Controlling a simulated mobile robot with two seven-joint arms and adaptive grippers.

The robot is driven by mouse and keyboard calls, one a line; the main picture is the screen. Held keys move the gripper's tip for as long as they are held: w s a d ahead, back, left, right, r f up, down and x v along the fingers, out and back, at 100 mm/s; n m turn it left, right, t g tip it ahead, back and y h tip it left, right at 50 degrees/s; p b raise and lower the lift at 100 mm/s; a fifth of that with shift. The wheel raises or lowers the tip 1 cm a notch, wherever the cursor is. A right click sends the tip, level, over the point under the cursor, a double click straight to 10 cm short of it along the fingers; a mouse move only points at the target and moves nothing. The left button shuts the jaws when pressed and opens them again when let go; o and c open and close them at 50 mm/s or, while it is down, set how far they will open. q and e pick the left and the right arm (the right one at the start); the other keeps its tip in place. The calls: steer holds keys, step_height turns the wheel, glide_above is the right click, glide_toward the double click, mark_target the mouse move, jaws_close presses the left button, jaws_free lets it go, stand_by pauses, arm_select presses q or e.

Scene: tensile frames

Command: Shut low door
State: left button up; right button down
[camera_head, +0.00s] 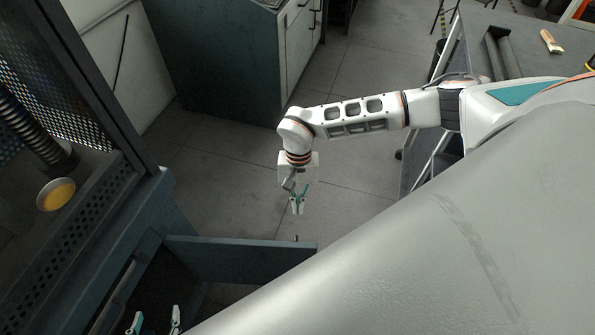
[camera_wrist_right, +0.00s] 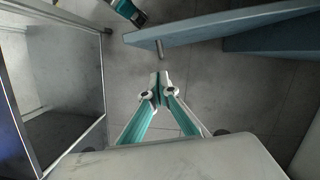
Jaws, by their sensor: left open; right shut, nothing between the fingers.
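The low door (camera_head: 240,258) is a blue-grey panel standing open, swung out from the base of the large machine cabinet. It also shows in the right wrist view (camera_wrist_right: 230,26), with a short metal handle (camera_wrist_right: 159,48) near its free end. My right gripper (camera_head: 298,207) is shut and empty on the door's outer side, a little apart from it; in the right wrist view its fingertips (camera_wrist_right: 160,80) point toward the handle. My left gripper (camera_head: 155,320) is open and empty at the bottom edge, by the cabinet opening on the door's inner side. Its arm is out of view.
The machine (camera_head: 70,190) with a perforated guard and a yellow disc (camera_head: 56,194) stands at the left. A dark cabinet with pale drawers (camera_head: 297,50) is at the back. A workbench (camera_head: 487,35) is at the right. Grey tiled floor (camera_head: 230,180) beyond the door is clear.

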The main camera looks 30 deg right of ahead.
glide_above(297, 236)
steer(key=w+d, duration=0.1)
steer(key=w, duration=0.1)
step_height(297, 236, down, 7)
steer(key=shift+s+a+r+p, duration=0.2)
steer(key=shift+s+a+r, duration=0.1)
steer(key=shift+s, duration=0.25)
steer(key=shift+s+a+r+p, duration=0.15)
steer(key=shift+s+a+p, duration=0.1)
steer(key=shift+s, duration=0.25)
steer(key=shift+s+a, duration=0.35)
steer(key=shift+s, duration=0.2)
steer(key=shift+s, duration=0.1)
